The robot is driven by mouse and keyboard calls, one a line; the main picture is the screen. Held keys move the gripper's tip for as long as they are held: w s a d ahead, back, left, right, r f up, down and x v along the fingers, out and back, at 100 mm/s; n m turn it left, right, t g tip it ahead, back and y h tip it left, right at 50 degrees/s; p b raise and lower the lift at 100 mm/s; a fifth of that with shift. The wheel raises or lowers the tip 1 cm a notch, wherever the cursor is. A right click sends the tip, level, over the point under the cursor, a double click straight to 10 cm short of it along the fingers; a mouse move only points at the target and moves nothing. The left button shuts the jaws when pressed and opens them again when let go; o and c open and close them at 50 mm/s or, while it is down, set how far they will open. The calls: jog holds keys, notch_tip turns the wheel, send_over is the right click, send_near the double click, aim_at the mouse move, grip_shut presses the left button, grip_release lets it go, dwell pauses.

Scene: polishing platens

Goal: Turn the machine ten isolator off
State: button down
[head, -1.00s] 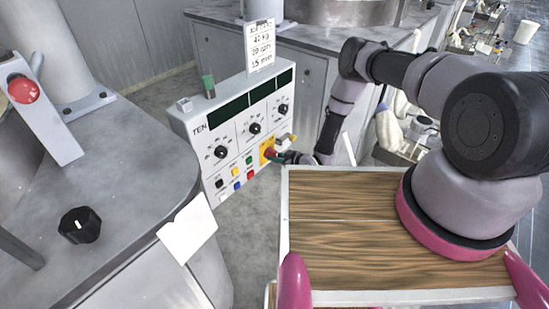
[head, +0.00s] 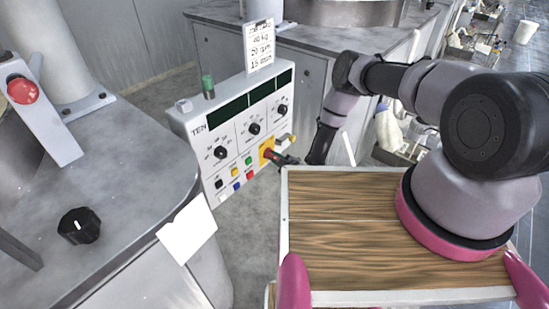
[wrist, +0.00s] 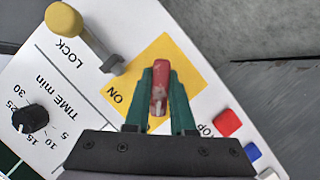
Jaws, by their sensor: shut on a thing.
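The machine ten isolator is a red handle (wrist: 160,85) on a yellow plate (wrist: 182,65), low on the right of the panel marked TEN (head: 200,128). In the wrist view the handle stands upright in the picture, slanted to the plate's edges. The word ON shows on the plate left of it; no OFF mark is visible. My gripper (wrist: 160,92) has its green fingers closed on both sides of the handle. In the head view my gripper (head: 277,158) meets the yellow plate (head: 266,151) from the right, and the handle is mostly hidden.
A yellow-knobbed LOCK lever (wrist: 64,20) projects close beside the plate. A time dial (wrist: 30,119) and coloured buttons (head: 237,173) are near. A grey bench with a black knob (head: 79,225) stands left. Grey floor is clear below the panel.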

dwell(0.3)
jog(key=c, duration=0.8)
grip_release()
jog(key=shift+o, duration=0.2)
jog(key=shift+s+d, duration=0.1)
jog(key=v, duration=1)
jog(key=shift+s+d, duration=0.15)
jog(key=shift+s, duration=0.1)
